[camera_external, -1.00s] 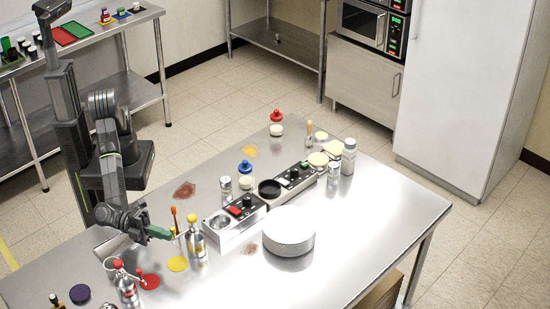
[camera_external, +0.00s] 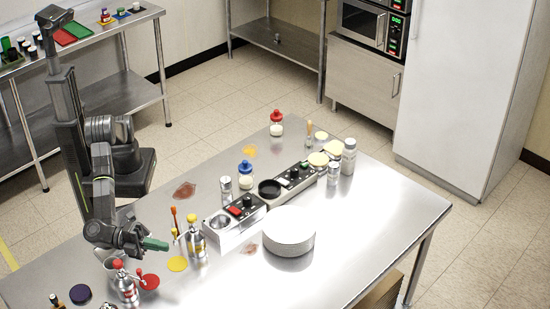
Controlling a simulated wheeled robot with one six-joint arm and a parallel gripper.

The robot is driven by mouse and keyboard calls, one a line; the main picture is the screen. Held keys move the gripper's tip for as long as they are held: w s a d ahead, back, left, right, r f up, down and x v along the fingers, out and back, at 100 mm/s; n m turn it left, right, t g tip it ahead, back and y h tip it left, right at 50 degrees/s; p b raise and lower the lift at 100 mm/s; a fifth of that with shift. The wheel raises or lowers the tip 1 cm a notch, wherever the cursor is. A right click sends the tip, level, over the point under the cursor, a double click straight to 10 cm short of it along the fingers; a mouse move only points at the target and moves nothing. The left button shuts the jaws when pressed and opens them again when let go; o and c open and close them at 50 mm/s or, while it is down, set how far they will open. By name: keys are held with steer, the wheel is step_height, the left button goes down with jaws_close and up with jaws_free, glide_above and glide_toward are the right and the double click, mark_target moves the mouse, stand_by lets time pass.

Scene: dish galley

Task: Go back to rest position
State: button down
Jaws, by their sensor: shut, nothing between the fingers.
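My gripper (camera_external: 155,244) has green fingers that are shut with nothing between them. It hangs over the left part of the steel table (camera_external: 355,258), above and behind the bottle with the red top (camera_external: 126,283). The bottle with the yellow top (camera_external: 195,241) stands just to its right, and I see a gap between them. My arm is bent down from the column at the table's far left side.
A stack of white plates (camera_external: 288,233) stands mid-table. Red (camera_external: 149,281) and yellow (camera_external: 178,264) round patches lie near my gripper. The table's right front is clear.

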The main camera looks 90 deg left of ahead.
mark_target(174, 229)
steer(key=s+a, duration=0.1)
steer(key=s, duration=0.6)
steer(key=shift+s+a, duration=0.2)
steer(key=shift+a, duration=0.15)
steer(key=shift+r, duration=0.1)
steer(key=c, duration=1.5)
jaws_free()
steer(key=shift+o, duration=0.2)
steer(key=w+a+n+y+p, duration=0.1)
steer(key=w+n+p, duration=0.1)
steer(key=n, duration=0.5)
steer(key=w+a+n+y+p, duration=0.1)
steer(key=w+n+y, duration=0.1)
steer(key=w+n, duration=0.3)
steer(key=w+a+n+y+p, duration=0.2)
steer(key=w+n, duration=0.2)
steer(key=n, duration=0.5)
steer(key=shift+r+p, duration=0.2)
steer(key=shift+p, duration=0.1)
steer(key=shift+a, duration=0.1)
jaws_close()
